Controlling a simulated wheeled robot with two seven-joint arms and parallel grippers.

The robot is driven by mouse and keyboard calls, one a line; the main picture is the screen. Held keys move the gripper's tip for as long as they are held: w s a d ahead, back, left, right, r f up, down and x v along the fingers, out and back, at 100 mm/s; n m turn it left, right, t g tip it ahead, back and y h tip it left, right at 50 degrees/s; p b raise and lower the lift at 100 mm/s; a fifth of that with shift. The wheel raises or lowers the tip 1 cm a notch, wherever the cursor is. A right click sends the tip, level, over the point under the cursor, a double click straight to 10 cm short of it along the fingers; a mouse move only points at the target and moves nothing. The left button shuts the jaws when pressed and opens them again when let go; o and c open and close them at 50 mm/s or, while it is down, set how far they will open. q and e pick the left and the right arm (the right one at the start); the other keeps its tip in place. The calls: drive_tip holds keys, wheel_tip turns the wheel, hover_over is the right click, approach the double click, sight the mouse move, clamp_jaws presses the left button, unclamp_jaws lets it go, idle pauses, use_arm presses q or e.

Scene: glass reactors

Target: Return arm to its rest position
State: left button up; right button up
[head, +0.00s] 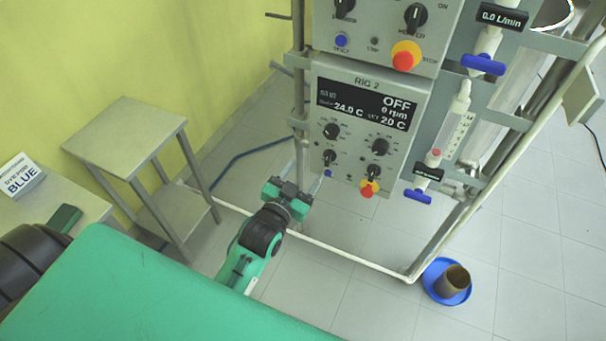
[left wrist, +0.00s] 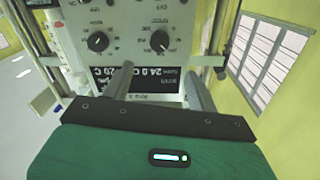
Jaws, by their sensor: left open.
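My left gripper (head: 287,190) is in front of the lower left of the RIG 2 control panel (head: 366,125) in the head view. It is open, with nothing seen between its fingers. In the left wrist view, its two fingers (left wrist: 160,88) stand apart, with the panel (left wrist: 135,35), its knobs and its upside-down display behind them. Contact between fingers and panel cannot be told. The panel's display reads OFF, 0 rpm and 20 C. My right gripper does not show in either view.
A second panel (head: 375,40) sits above RIG 2, with flow meters at its right. Metal frame posts and pipes surround the panels. A grey side table (head: 125,140) stands at the left. A blue dish (head: 440,292) with a brown cup (head: 453,281) is on the floor at right.

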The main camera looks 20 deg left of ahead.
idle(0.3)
use_arm(q)
drive_tip(key=s+f+g, duration=0.3)
drive_tip(key=s+f, duration=0.1)
drive_tip(key=f, duration=0.8)
drive_tip(key=s+f+g, duration=0.2)
drive_tip(key=s+f, duration=0.1)
drive_tip(key=f, duration=1)
drive_tip(key=s+f+g, duration=0.3)
drive_tip(key=s+f, duration=0.1)
drive_tip(key=f, duration=0.8)
drive_tip(key=s+a+f+g, duration=0.2)
drive_tip(key=s+f, duration=0.5)
drive_tip(key=s, duration=0.4)
drive_tip(key=s+a+f+g+y, duration=0.1)
drive_tip(key=s+f+g, duration=0.3)
drive_tip(key=s+f, duration=0.4)
drive_tip(key=s+a+f+g, duration=0.3)
drive_tip(key=s+f, duration=0.4)
drive_tip(key=s, duration=0.7)
drive_tip(key=shift+s+f+n+y, duration=0.3)
drive_tip(key=shift+s+f+n, duration=0.05)
drive_tip(key=shift+s+n, duration=0.05)
drive_tip(key=shift+w+d, duration=0.1)
